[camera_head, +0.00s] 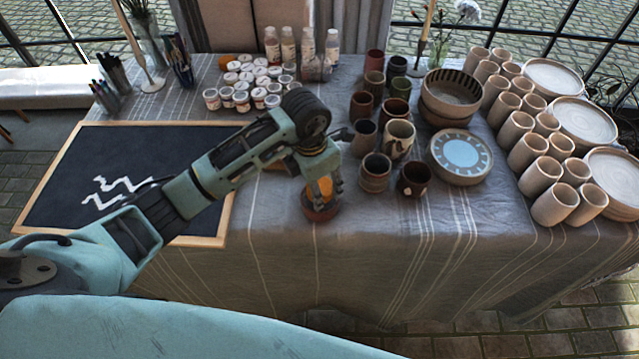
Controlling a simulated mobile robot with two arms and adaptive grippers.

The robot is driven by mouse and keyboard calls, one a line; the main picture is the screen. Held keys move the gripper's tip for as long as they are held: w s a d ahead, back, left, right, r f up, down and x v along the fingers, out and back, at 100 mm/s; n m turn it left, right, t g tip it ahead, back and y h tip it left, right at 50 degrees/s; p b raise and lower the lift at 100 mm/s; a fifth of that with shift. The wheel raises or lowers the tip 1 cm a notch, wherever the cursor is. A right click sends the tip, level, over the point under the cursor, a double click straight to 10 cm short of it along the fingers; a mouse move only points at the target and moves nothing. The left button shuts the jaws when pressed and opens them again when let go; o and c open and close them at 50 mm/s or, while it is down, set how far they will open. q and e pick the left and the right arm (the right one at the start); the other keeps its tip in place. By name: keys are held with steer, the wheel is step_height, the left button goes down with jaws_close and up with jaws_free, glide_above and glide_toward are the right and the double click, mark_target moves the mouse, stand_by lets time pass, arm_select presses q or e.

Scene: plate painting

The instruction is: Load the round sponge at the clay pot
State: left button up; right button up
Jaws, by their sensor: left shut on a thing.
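My left gripper (323,190) points down near the front edge of the table. It is shut on the orange round sponge (324,187), which shows between its fingers. The reddish-brown clay pot (320,213) stands on the cloth directly below. The sponge's lower end is at the pot's mouth; the fingers hide whether it touches what is inside. My right gripper is not in view.
A blackboard with white zigzag marks (85,165) lies to the left. Cups stand close to the right, with a blue-centred plate (459,156) beside them. White paint jars (242,100) stand behind. The cloth right of the pot, along the front, is clear.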

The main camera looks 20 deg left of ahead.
mark_target(322, 184)
arm_select(q)
steer(key=shift+f+b, duration=0.5)
steer(key=shift+f, duration=0.05)
stand_by(1.7)
steer(key=shift+r+p, duration=2.3)
steer(key=shift+r, duration=1.25)
